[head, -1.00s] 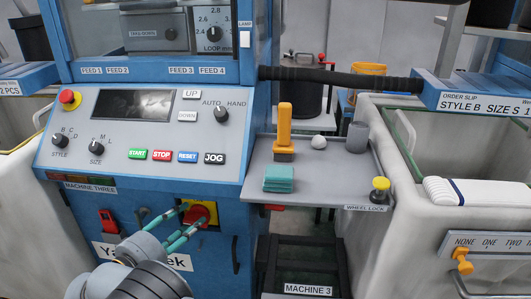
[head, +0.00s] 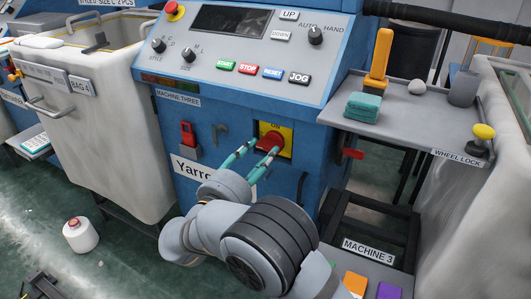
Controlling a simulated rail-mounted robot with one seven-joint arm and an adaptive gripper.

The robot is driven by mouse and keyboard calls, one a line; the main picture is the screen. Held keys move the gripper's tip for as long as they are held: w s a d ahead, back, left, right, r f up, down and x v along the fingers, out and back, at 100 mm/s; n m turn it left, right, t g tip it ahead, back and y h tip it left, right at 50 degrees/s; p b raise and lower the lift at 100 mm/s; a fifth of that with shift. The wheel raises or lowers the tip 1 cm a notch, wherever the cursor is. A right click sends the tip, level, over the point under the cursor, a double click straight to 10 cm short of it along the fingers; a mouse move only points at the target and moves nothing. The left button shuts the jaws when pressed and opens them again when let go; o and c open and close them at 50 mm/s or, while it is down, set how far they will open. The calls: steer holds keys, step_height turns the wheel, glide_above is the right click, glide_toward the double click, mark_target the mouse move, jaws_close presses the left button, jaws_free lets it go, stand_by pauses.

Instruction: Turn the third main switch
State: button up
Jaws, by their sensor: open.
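The main switch is a red rotary knob (head: 271,138) on a yellow plate (head: 287,134), low on the blue front of the machine labelled MACHINE THREE (head: 178,97). An ON mark shows above the knob. My gripper (head: 262,147) is at the switch in the head view, its two teal-tipped fingers spread apart. One finger lies over the knob's lower part and the other is to its left. Whether the fingers touch the knob cannot be told. The fingers hide part of the knob and plate.
A side shelf (head: 400,128) holds a teal block (head: 363,106) and an orange-handled tool (head: 378,58). A white fabric bin (head: 105,115) stands left.

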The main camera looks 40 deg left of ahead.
mark_target(267, 147)
steer(key=shift+w+a, duration=0.2)
steer(key=shift+w, duration=1.3)
steer(key=shift+c, duration=0.7)
jaws_close()
